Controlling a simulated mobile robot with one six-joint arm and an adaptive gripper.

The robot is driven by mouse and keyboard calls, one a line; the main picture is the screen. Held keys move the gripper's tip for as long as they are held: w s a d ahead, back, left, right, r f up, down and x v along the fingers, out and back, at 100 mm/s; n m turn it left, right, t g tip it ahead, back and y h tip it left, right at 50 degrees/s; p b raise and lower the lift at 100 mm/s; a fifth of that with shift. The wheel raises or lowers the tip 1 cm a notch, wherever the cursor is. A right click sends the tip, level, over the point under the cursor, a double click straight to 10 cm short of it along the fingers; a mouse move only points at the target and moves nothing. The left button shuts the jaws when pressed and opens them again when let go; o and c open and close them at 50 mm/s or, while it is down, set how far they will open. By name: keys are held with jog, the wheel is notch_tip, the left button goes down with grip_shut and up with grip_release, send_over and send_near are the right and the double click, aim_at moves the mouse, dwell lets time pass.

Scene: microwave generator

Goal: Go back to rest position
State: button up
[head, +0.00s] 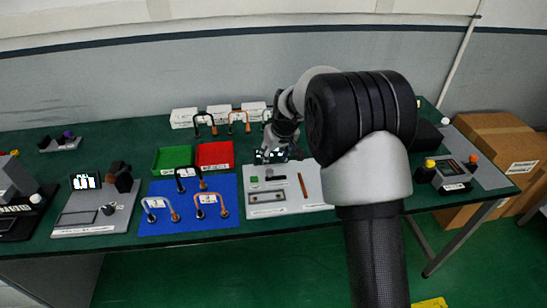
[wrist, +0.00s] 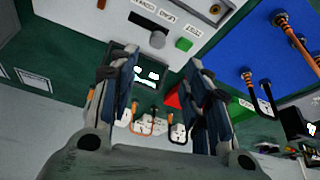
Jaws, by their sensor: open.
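My gripper (head: 274,146) hangs over the back of the light grey panel unit (head: 320,187), in front of its small dark screen. In the wrist view my gripper (wrist: 160,57) has its two fingers apart with nothing held between them. The screen (wrist: 147,74), with bright marks on it, shows between the fingers. Beyond the fingertips are the panel's grey knob (wrist: 158,40) and green button (wrist: 184,44). I cannot tell how far the fingertips are from the panel. My arm reaches in from the lower right and hides part of the bench behind it.
Left of the panel is a blue mat (head: 157,188) with several cables. Behind it are a green bin (head: 172,158) and a red bin (head: 215,155). White boxes (head: 184,117) stand along the back. Devices stand at both bench ends. Cardboard boxes (head: 500,150) are on the right.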

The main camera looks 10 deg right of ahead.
dwell(0.3)
jog(key=s+d+r+m, duration=0.1)
jog(key=s+d+r, duration=0.1)
jog(key=s+r, duration=1.45)
jog(key=s+d+f+m+h, duration=0.1)
jog(key=s+m, duration=0.1)
jog(key=s, duration=2.3)
jog(key=shift+s+d, duration=0.35)
jog(key=shift+d, duration=0.05)
